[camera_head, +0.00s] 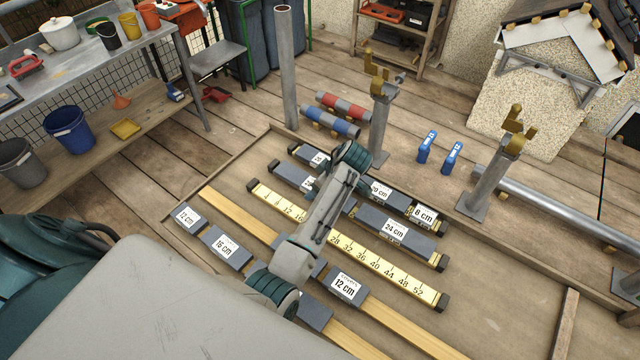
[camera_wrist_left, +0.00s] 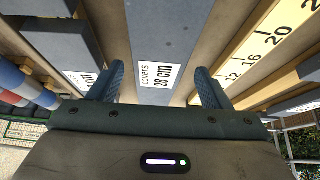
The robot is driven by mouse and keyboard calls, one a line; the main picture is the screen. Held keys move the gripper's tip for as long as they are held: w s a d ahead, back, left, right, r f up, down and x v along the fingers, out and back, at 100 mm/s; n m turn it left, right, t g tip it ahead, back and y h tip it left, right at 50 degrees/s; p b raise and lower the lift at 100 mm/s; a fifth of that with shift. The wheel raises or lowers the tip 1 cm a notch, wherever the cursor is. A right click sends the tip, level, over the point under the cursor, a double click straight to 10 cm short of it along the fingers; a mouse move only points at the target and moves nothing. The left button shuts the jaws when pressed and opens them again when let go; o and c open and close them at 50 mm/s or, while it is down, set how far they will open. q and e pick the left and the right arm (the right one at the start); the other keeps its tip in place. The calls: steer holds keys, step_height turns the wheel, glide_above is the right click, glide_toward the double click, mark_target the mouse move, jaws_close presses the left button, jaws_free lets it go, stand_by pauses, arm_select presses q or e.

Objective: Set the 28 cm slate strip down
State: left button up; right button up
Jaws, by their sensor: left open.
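In the left wrist view, the 28 cm slate strip (camera_wrist_left: 165,28) is a long grey piece with a white "covers 28 cm" label. It runs between the fingers of my left gripper (camera_wrist_left: 158,72). The fingers are open, one on each side, with a gap to the strip. In the head view, a grey strip (camera_head: 284,174) beside the yellow ruler looks like the same one, lying in its row. My left arm covers its middle and hides the gripper there. My right gripper is in neither view.
The yellow ruler (camera_head: 395,272) lies alongside. Other labelled slates include the 24 cm slate (camera_head: 408,237), 8 cm slate (camera_head: 437,227), 12 cm slate (camera_head: 345,297) and 16 cm slate (camera_head: 238,261). Metal posts (camera_head: 287,75) and striped rollers (camera_head: 333,122) stand or lie behind.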

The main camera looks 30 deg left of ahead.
arm_select(q)
steer(key=shift+d+r+p, duration=0.15)
steer(key=shift+r+p, duration=0.15)
steer(key=shift+r, duration=0.15)
steer(key=p+v, duration=0.8)
steer(key=v, duration=0.3)
steer(key=shift+p, duration=0.3)
